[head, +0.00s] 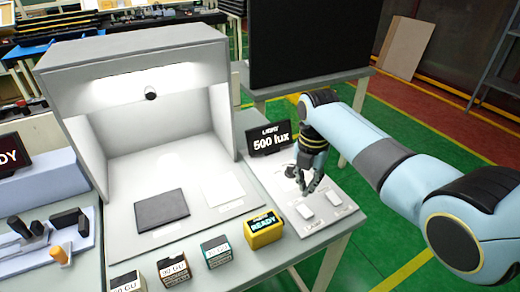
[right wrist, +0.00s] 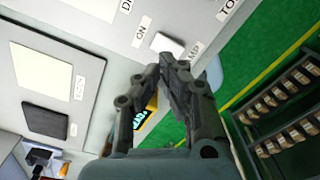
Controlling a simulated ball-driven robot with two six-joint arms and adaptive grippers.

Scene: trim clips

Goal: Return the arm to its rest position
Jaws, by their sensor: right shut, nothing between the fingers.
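My right gripper (head: 309,186) hangs over the control panel beside the light booth, its fingers pointing down. It is shut and empty. In the right wrist view its fingertips (right wrist: 164,60) meet close to a white switch (right wrist: 168,44) with ON and LAMP labels around it. The grey panel (head: 342,226) carries white switches (head: 305,212) at its front. I cannot tell whether the fingertips touch the panel. My left gripper is not in view.
The grey light booth (head: 125,57) is lit, with a dark plate (head: 161,210) and a white plate (head: 223,190) inside. A display (head: 268,139) reads LIGHT 500 lux. A yellow READY device (head: 264,230) and small labelled boxes (head: 217,251) line the front. Green floor lies right.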

